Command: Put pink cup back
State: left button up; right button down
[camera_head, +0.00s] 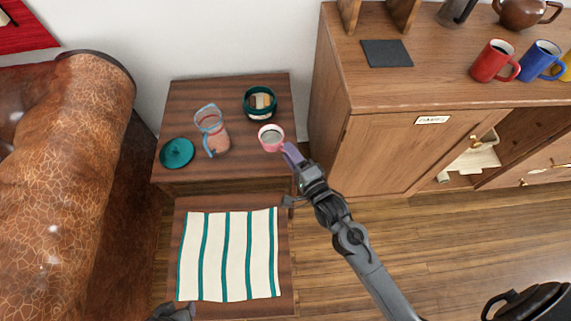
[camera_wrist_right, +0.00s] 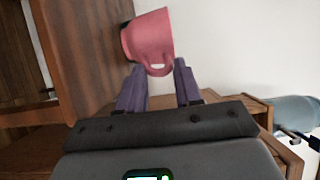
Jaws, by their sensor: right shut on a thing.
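The pink cup (camera_head: 266,146) is over the right part of the small wooden side table, its dark inside showing from above. My right gripper (camera_head: 290,152) reaches it from the lower right and is shut on it. In the right wrist view the pink cup (camera_wrist_right: 148,38) is at the fingertips (camera_wrist_right: 162,70), with its handle between the purple fingers. I cannot tell whether the cup touches the table. My left gripper (camera_head: 178,311) barely shows at the bottom edge, and its jaws are unclear.
The side table (camera_head: 235,91) also holds a glass pitcher (camera_head: 211,131), a teal lid (camera_head: 177,153) and a teal canister (camera_head: 258,106). A striped cloth (camera_head: 229,255) lies on a lower surface. Red (camera_head: 491,62) and blue (camera_head: 540,61) mugs stand on the cabinet (camera_head: 445,90) at right.

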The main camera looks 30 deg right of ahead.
jog(key=shift+w+a+f+b, duration=0.3)
jog(key=shift+w+a+f, duration=0.2)
jog(key=shift+w, duration=0.2)
pick_arm(q)
notch_tip(320, 180, down, 4)
jog(key=b, duration=0.3)
jog(key=shift+s+a+f, duration=0.1)
jog(key=shift+a, duration=0.05)
pick_arm(e)
notch_tip(320, 180, down, 4)
jog(key=shift+f, duration=0.1)
pick_arm(q)
jog(key=shift+d, duration=0.2)
pick_arm(e)
jog(key=c, duration=0.8)
grip_release()
jog(key=shift+d+f, duration=0.1)
jog(key=shift+o, duration=0.2)
